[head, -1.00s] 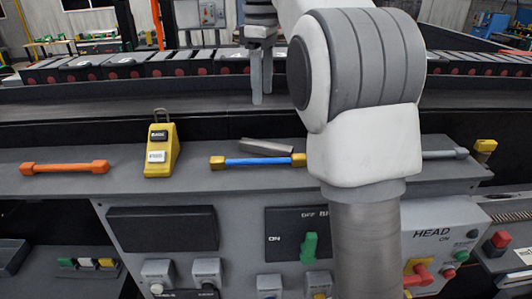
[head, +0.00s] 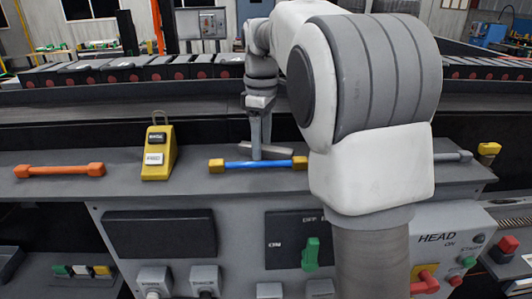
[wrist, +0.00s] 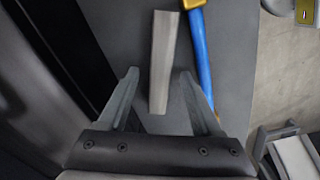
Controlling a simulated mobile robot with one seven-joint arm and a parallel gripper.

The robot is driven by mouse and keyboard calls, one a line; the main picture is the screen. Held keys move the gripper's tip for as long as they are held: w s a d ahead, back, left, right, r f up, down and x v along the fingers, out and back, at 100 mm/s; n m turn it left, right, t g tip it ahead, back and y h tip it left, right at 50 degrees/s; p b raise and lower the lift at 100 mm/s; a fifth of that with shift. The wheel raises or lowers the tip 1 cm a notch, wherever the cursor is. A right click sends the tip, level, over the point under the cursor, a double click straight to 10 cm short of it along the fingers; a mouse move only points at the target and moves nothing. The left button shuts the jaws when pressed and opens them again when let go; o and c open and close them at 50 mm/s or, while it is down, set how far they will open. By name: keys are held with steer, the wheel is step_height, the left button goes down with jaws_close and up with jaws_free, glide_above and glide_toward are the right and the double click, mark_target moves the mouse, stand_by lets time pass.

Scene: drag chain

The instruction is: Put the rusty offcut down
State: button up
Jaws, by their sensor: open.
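The offcut (head: 279,150) is a grey-brown bar lying on the grey ledge, just behind the blue handle with yellow ends. In the wrist view the bar (wrist: 164,55) runs lengthwise, its near end between my fingers. My gripper (head: 258,156) points down at the ledge by the bar's left part. In the wrist view my gripper (wrist: 159,74) is open, with a gap on both sides of the bar. The fingers hide a little of the bar in the head view.
The blue handle (head: 250,164) lies close to the bar and beside my right finger in the wrist view. A yellow stand (head: 159,153) and an orange handle (head: 59,170) are to the left. The chain conveyor (head: 150,75) runs behind. Bare ledge lies left of the blue handle.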

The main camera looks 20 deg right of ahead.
steer(key=shift+c, duration=0.3)
jaws_close()
steer(key=shift+r, duration=0.1)
